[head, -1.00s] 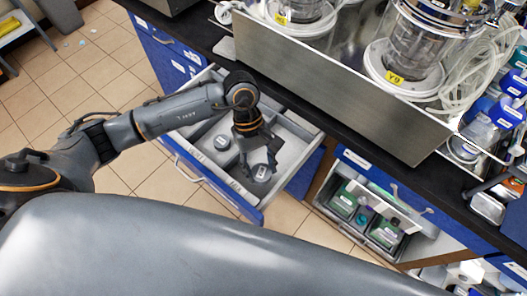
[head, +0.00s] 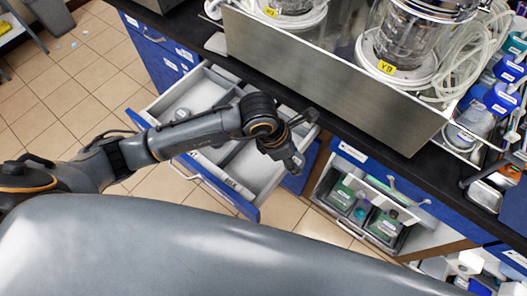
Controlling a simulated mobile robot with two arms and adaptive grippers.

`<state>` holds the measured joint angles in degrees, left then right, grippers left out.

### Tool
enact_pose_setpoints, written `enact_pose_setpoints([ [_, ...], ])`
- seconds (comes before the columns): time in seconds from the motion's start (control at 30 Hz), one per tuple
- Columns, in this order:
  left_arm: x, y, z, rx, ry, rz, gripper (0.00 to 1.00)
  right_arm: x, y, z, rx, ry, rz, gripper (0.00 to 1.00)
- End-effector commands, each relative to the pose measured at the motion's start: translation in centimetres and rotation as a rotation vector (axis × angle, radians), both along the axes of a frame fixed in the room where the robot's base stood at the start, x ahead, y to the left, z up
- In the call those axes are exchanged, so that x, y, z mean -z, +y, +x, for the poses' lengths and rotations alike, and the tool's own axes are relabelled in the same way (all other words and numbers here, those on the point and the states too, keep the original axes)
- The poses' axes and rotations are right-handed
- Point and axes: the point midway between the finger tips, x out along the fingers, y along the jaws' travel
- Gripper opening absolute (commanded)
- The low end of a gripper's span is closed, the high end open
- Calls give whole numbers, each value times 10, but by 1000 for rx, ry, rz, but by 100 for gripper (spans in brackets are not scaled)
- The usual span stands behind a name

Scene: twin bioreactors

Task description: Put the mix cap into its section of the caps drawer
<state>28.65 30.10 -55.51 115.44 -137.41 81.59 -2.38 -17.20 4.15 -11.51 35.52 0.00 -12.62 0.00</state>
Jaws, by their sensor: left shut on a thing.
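The caps drawer (head: 262,190) is pulled out below the black bench, with grey compartments and labels on its front edge. One round grey cap (head: 182,114) lies in a left compartment. My left gripper (head: 294,154) is over the right end of the drawer, turned toward the bench side. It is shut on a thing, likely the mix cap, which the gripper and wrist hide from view. The front compartment near the small dark label looks empty where it shows. My forearm covers the middle of the drawer. My right gripper is not in view.
A steel tray (head: 325,80) with glass vessels and tubing stands on the black bench above the drawer. A second open drawer (head: 365,205) with green-labelled boxes is to the right.

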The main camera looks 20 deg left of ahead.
Motion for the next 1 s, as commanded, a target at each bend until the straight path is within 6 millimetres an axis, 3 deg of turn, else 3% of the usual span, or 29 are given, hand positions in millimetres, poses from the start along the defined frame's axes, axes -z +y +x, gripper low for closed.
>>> enact_pose_setpoints([
  [0.03,4,15,6,-7,5,7,32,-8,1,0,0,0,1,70],
  [0.2,22,52,26,-6,5,6,32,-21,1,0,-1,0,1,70],
  [0.4,60,79,42,-2,6,3,32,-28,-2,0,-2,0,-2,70],
  [0.73,89,99,53,-1,4,2,32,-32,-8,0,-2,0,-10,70],
  [1.0,115,97,53,3,1,0,32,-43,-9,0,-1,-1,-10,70],
])
